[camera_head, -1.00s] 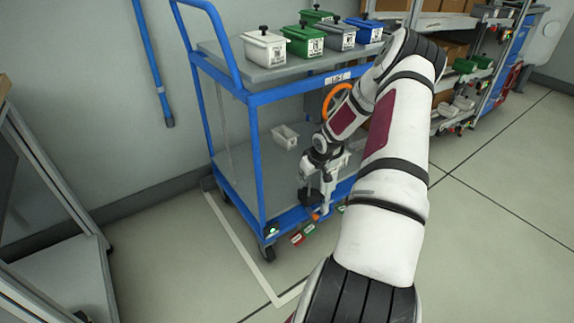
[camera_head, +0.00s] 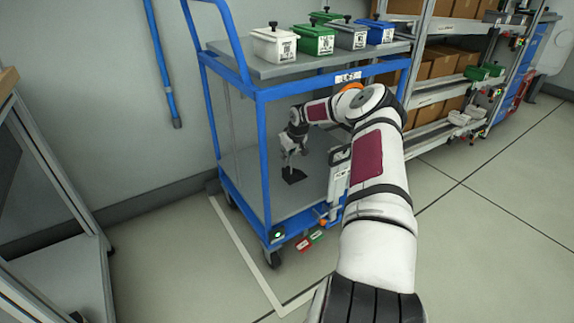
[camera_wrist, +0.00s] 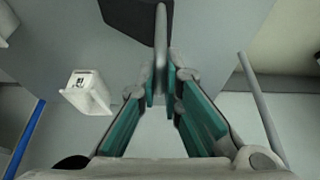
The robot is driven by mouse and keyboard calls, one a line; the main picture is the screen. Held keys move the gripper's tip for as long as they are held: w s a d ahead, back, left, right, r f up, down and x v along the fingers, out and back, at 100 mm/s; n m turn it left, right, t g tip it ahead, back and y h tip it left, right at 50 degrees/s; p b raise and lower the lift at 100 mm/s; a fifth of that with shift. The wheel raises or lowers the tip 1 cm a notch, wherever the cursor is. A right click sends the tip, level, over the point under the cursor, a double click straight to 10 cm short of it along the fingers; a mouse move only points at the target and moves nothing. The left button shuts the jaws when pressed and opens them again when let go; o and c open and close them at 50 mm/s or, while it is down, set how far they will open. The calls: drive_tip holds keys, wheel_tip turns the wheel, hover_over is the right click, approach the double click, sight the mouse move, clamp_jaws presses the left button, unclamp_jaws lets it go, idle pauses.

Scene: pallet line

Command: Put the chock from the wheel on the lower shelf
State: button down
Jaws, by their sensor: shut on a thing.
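The blue cart's lower shelf (camera_head: 255,200) is a grey deck under the upper one. The chock (camera_head: 293,176) is a black wedge over the middle of this shelf. It shows at the top of the wrist view (camera_wrist: 138,14), with its thin grey handle (camera_wrist: 160,42) running down between the fingers. My gripper (camera_head: 291,158) reaches in between the decks, shut on the handle; its fingers (camera_wrist: 161,85) have teal sides. The chock is at or just above the shelf; I cannot tell whether it touches.
A small white bin (camera_wrist: 86,93) is beside my gripper in the wrist view. Lidded bins, such as a white one (camera_head: 275,44), stand on the upper deck above my arm. Blue posts (camera_head: 264,165) bound the opening.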

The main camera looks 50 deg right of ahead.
sight(285, 166)
drive_tip(key=f+b, duration=0.1)
drive_tip(key=f, duration=0.1)
drive_tip(key=f+b, duration=0.1)
drive_tip(key=shift+w+f, duration=0.2)
drive_tip(key=shift+f, duration=0.15)
drive_tip(key=shift+r, duration=0.1)
drive_tip(key=c, duration=1.7)
unclamp_jaws()
drive_tip(key=p+v, duration=0.1)
drive_tip(key=v, duration=0.2)
drive_tip(key=p+v, duration=0.1)
drive_tip(key=v, duration=0.1)
drive_tip(key=shift+s+a+r+p, duration=0.1)
drive_tip(key=shift+s+r+p, duration=0.15)
drive_tip(key=shift+s+p, duration=0.2)
drive_tip(key=shift+s+a+f+p, duration=0.1)
drive_tip(key=shift+s+a+p, duration=0.45)
drive_tip(key=shift+s, duration=1.25)
drive_tip(key=shift+s+a+f+p, duration=0.1)
drive_tip(key=shift+s+a+p, duration=0.4)
drive_tip(key=shift+s, duration=1.3)
drive_tip(key=shift+s+a+f+p, duration=0.1)
drive_tip(key=shift+s+a+p, duration=0.45)
drive_tip(key=shift+s, duration=1.25)
drive_tip(key=shift+d, duration=0.15)
